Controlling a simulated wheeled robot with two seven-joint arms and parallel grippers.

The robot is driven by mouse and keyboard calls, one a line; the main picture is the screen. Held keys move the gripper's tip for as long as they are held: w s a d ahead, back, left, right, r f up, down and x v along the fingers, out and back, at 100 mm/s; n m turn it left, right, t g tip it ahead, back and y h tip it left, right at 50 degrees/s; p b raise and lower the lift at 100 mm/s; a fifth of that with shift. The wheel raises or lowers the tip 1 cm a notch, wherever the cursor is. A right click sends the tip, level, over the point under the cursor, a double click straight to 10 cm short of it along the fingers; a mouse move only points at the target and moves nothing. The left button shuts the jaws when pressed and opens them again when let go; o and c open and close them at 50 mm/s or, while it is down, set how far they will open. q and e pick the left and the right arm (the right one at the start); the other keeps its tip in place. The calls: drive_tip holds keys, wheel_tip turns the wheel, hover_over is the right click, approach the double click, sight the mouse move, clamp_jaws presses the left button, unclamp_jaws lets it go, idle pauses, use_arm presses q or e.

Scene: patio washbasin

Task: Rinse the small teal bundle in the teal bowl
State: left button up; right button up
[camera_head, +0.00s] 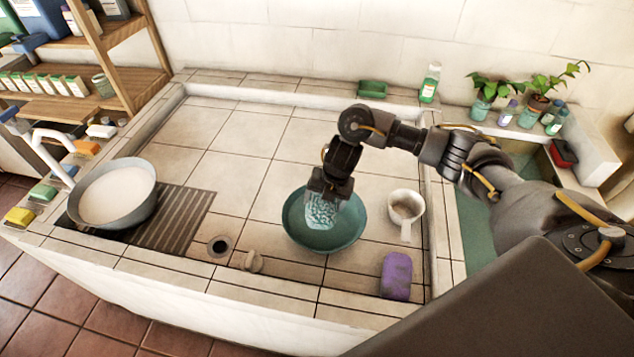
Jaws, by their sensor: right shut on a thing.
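The teal bowl (338,240) stands on the tiled washbasin floor, near its front edge. My right gripper (325,203) points down over the bowl, coming in from the right. It is shut on the small teal bundle (321,213), which has a pale, mottled surface. The bundle is inside the bowl's outline in the picture. I cannot tell whether it touches the bowl's bottom or the water, if there is any. The gripper hides the bundle's top and part of the bowl's far rim. My left gripper is not in view.
A grey basin (112,194) stands far left. The tiles behind are clear.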

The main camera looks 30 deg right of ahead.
sight(315, 231)
drive_tip(key=shift+w+d+n, duration=0.5)
drive_tip(key=shift+d+n, duration=0.1)
drive_tip(key=shift+d, duration=0.25)
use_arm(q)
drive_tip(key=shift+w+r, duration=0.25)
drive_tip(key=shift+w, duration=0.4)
use_arm(e)
drive_tip(key=shift+a+r, duration=0.1)
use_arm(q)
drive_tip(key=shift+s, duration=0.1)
use_arm(e)
drive_tip(key=shift+a, duration=0.1)
drive_tip(key=shift+w+a+f, duration=0.1)
drive_tip(key=shift+f, duration=0.2)
drive_tip(key=b+x, duration=0.4)
drive_tip(key=shift+s+d+f, duration=0.25)
drive_tip(key=shift+d+f, duration=0.05)
drive_tip(key=shift+d, duration=0.1)
use_arm(q)
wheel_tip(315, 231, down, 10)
drive_tip(key=b, duration=0.6)
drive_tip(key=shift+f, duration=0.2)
use_arm(e)
drive_tip(key=x, duration=0.4)
drive_tip(key=s+d+x, duration=0.1)
drive_tip(key=x, duration=0.2)
drive_tip(key=shift+w+d+f, duration=0.1)
drive_tip(key=shift+d+f, duration=0.05)
drive_tip(key=shift+f, duration=0.05)
drive_tip(key=shift+d, duration=0.1)
